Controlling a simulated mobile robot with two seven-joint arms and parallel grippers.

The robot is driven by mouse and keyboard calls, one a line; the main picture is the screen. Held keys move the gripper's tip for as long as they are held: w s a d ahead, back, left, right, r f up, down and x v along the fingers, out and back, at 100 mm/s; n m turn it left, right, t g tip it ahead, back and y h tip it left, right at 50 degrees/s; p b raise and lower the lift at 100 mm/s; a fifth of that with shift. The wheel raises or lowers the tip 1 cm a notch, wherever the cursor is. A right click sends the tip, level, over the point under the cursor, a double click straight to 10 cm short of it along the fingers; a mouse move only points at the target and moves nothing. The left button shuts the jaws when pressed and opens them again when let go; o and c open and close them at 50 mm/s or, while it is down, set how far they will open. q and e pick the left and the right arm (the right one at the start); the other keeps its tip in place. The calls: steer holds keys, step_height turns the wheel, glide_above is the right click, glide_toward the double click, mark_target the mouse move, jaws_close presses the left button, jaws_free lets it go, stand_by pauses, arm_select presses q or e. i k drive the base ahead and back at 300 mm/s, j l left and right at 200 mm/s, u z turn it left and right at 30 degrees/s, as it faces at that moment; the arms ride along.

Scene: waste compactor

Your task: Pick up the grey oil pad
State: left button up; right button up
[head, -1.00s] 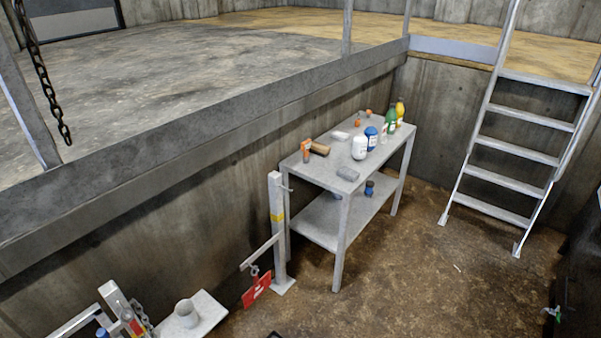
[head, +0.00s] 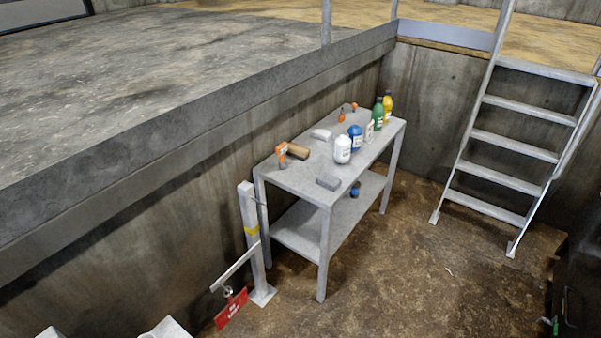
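A small grey block-shaped item (head: 328,182), which looks like the grey oil pad, lies near the front edge of the top of a grey two-tier metal table (head: 289,178). A paler, whitish item (head: 321,134) lies farther back on the same top. The grey item has free tabletop around it.
White (head: 342,150), blue (head: 355,138), green (head: 378,113) and yellow (head: 387,103) bottles stand on the table. A brown roll (head: 299,149) lies at its left. A ladder (head: 505,147) is right; floor between is clear.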

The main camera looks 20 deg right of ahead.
mark_target(329, 182)
steer(key=i+l+u, duration=0.3)
steer(key=l, duration=0.35)
steer(key=i+l+u, duration=0.2)
steer(key=l, duration=0.15)
steer(key=i+l, duration=0.1)
steer(key=l, duration=0.2)
steer(key=i+l+u, duration=0.1)
steer(key=l, duration=0.25)
steer(key=i+l+u, duration=0.1)
steer(key=l, duration=0.25)
steer(key=i+l, duration=0.15)
steer(key=l, duration=0.25)
steer(key=i+l, duration=0.1)
steer(key=l, duration=0.3)
steer(key=i+l, duration=0.15)
steer(key=l, duration=0.25)
steer(key=i+l, duration=0.1)
steer(key=l, duration=0.25)
steer(key=i+l, duration=0.15)
steer(key=l, duration=0.25)
steer(key=i+l, duration=0.1)
steer(key=l, duration=0.3)
